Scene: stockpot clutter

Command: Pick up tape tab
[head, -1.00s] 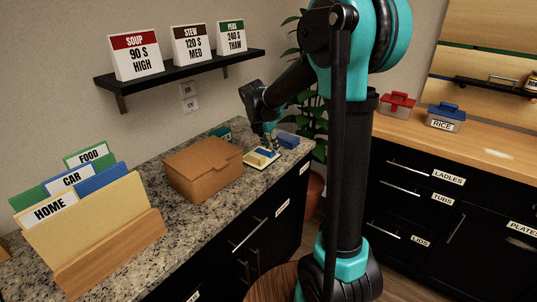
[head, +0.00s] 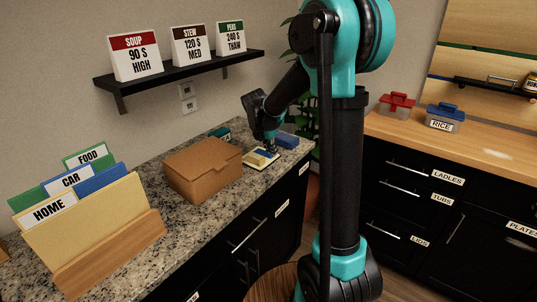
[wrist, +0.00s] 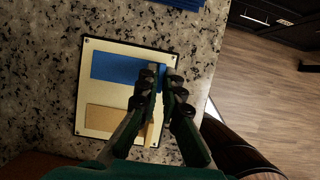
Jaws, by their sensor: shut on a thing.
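A cream board (wrist: 119,94) with screws at its corners lies on the speckled counter and bears a blue strip (wrist: 118,69) and a tan strip (wrist: 108,119). The board also shows in the head view (head: 252,164). My gripper (wrist: 158,72) is over the board's right side, with its fingertips at the right end of the blue strip. It is shut on the tape tab, which is mostly hidden between the fingers; I cannot tell its full shape. A narrow tan edge (wrist: 149,133) shows beside the left finger. In the head view my gripper (head: 269,147) is low over the board.
A brown cardboard box (head: 202,172) stands left of the board, close to it. A blue object (head: 287,140) lies behind it to the right. The counter's edge runs close on the right. A shelf (head: 180,75) with signs hangs above; a file holder (head: 85,235) stands front left.

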